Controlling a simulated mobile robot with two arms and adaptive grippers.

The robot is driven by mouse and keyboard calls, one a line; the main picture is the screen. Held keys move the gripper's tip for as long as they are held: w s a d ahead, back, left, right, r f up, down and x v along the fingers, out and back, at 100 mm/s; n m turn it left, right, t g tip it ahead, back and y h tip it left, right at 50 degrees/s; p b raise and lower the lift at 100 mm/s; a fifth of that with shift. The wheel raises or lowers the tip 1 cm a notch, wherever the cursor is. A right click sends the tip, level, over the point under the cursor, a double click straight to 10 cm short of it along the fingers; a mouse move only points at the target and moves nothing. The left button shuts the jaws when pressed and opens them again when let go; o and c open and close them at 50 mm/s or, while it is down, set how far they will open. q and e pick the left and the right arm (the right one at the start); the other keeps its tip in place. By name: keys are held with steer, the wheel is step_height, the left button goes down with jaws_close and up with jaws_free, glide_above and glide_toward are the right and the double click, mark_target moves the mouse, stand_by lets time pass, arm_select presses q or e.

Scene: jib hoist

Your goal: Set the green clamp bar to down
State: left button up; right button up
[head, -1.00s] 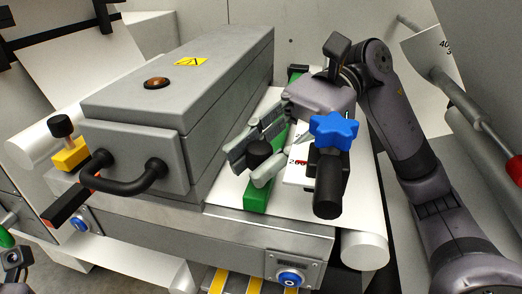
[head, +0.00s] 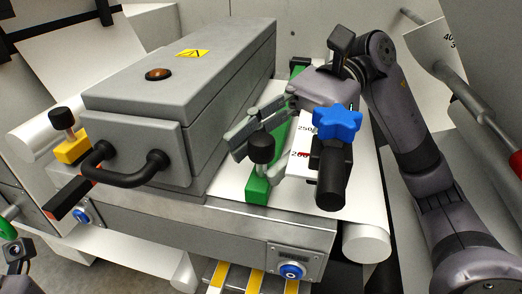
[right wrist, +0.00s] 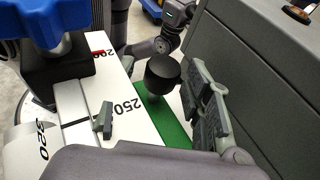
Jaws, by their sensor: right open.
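The green clamp bar (head: 257,190) lies along the white bed beside the long grey housing, with an upright black knob (head: 261,147) at its near end. My right gripper (head: 258,152) is open, with one finger on each side of the knob. In the right wrist view, the knob (right wrist: 162,72) stands over the green bar (right wrist: 165,118) between the spread fingers, with a visible gap to the left finger. The gap to the right finger is narrower. Part of the bar is hidden under my right gripper. My left gripper's fingers are not visible.
The grey housing (head: 190,85) with a black handle stands close left of the gripper. A blue star knob (head: 337,122) on a black block stands close right, above the printed scale. A yellow clamp (head: 72,148) with a black knob sits at far left.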

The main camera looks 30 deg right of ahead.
steer(key=v, duration=1.1)
steer(key=shift+d, duration=0.2)
